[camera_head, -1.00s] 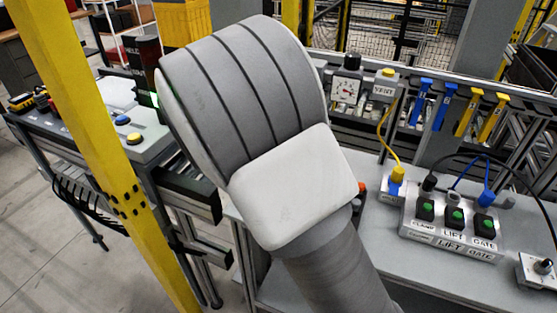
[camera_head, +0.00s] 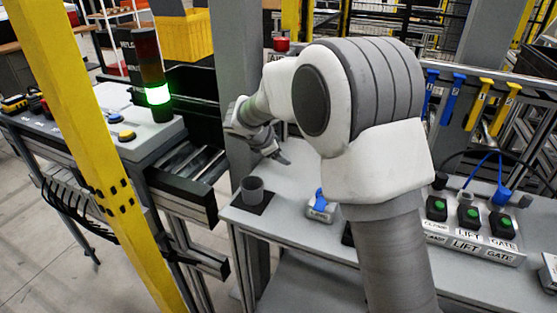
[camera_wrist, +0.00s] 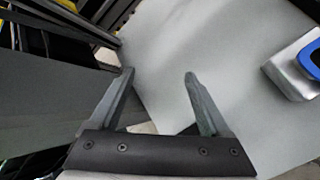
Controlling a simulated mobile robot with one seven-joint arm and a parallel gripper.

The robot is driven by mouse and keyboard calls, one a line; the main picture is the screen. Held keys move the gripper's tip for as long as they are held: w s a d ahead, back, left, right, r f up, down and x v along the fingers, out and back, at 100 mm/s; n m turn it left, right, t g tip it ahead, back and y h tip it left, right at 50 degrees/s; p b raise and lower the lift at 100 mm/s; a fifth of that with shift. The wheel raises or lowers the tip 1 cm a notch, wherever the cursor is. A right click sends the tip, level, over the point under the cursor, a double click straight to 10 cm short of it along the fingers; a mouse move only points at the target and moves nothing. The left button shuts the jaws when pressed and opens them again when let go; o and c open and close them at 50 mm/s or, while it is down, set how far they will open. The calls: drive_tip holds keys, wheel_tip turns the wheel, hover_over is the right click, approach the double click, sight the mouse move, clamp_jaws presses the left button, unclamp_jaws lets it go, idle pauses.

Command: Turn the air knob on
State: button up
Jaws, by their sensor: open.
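In the head view my gripper (camera_head: 283,158) hangs above the far left part of the bench, left of my large arm joint. A small grey box with a blue part (camera_wrist: 300,65) lies at the right edge of the wrist view, apart from the fingers.
Blue and yellow handles (camera_head: 475,105) hang behind. A lit signal tower (camera_head: 157,94) and a yellow post (camera_head: 100,160) stand at left.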

drive_tip(key=shift+a+f+m+y+b, duration=0.15)
drive_tip(key=shift+f+m+y+b, duration=0.3)
drive_tip(key=shift+f, duration=0.25)
drive_tip(key=s+d+r+m+g+p, duration=0.2)
drive_tip(key=s+d+r+m+p, duration=0.2)
drive_tip(key=s+d+r+m, duration=0.85)
drive_tip(key=s+d+r+m+y+p, duration=0.1)
drive_tip(key=s+m, duration=0.3)
drive_tip(key=s, duration=0.8)
drive_tip(key=s+d+r+m+y+p, duration=0.2)
drive_tip(key=s+r+m, duration=0.1)
drive_tip(key=s, duration=1)
drive_tip(key=shift+d+r+m, duration=0.15)
drive_tip(key=shift+r+m, duration=0.1)
drive_tip(key=shift+m, duration=0.45)
